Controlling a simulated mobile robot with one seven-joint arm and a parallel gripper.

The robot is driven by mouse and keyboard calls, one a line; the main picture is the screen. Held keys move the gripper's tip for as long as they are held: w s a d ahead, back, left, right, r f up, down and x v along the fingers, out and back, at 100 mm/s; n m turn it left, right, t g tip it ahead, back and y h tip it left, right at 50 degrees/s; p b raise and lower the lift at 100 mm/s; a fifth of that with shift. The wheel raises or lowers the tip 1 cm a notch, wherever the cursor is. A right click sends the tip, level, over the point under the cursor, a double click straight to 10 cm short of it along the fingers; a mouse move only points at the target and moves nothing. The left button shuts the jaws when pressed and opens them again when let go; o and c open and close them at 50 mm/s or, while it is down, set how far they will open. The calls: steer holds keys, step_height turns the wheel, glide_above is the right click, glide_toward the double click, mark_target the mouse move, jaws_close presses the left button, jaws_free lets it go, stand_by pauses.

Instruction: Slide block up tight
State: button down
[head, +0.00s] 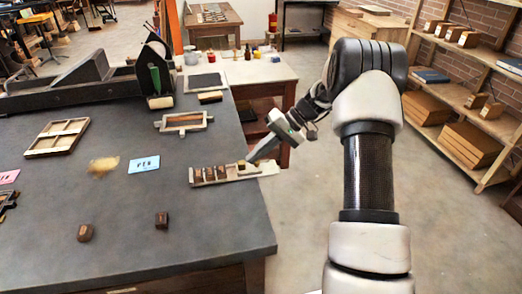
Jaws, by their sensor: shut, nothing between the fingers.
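A pale, shallow tray (268,169) lies near the right edge of the grey table. Several dark brown blocks (209,173) stand in a row at its left end. A lighter, yellowish-brown block (241,165) sits to the right of that row, near my fingertips. My gripper (249,160) reaches down from the upper right, with its tip at or just above the tray's right part. Its fingers look shut and empty. I cannot tell whether the tip touches the lighter block, or how wide any gap to the row is.
Two loose brown blocks, one at left (85,232) and one at right (161,219), lie near the table's front. A blue card (144,164), a metal frame (183,122) and a wooden tray (57,138) lie farther back. A large press (75,85) stands behind.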

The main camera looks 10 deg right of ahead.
mark_target(242, 162)
steer(key=a+b, duration=0.1)
steer(key=a, duration=0.3)
steer(key=shift+a, duration=0.25)
steer(key=shift+d+r, duration=0.1)
steer(key=shift+r, duration=0.05)
